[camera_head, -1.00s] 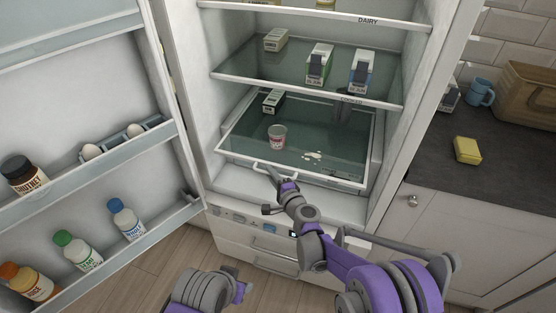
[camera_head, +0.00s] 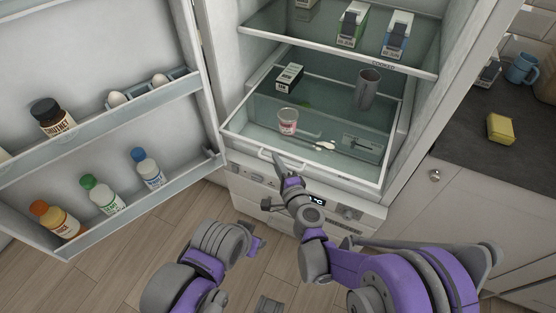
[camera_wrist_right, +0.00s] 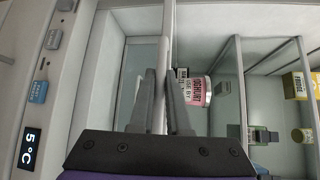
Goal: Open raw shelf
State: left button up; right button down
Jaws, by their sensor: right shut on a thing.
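The raw shelf, the low pull-out glass tray (camera_head: 235,135) with a white rim, stands drawn forward out of the open fridge, below the shelf marked COOKED (camera_head: 400,70). Its front handle (camera_head: 285,160) is a thin pale bar. My right gripper (camera_head: 277,162) is at this handle; the right wrist view shows its two fingers (camera_wrist_right: 162,95) shut on the bar.
The fridge door (camera_head: 110,165) stands open at left, with bottles, a jar and eggs in its racks. A fridge panel with a lit display (camera_head: 316,202) lies below the tray. At right is a dark worktop with a yellow sponge (camera_head: 501,129) and blue mug (camera_head: 522,69).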

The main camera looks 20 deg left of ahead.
jog(key=c, duration=0.9)
grip_release()
jog(key=v, duration=1.1)
jog(key=s+d+r+n+g+h+p, duration=0.2)
jog(key=s+d+r+n+g+p, duration=0.1)
jog(key=d+r+n+p, duration=0.5)
jog(key=s+d+r+n+g+h+p, duration=0.1)
jog(key=s+d+h, duration=0.2)
jog(key=d, duration=0.4)
jog(key=s+d+r+n+g+h+p, duration=0.1)
jog(key=s+d+h, duration=0.2)
jog(key=d, duration=0.5)
jog(key=s+d+r+g+h+p, duration=0.1)
jog(key=s+d+r+h, duration=0.1)
jog(key=s+d, duration=0.3)
jog(key=shift+s+d+n+h+p, duration=0.1)
jog(key=shift+d+n+h+p, duration=0.45)
jog(key=shift+d, duration=1.15)
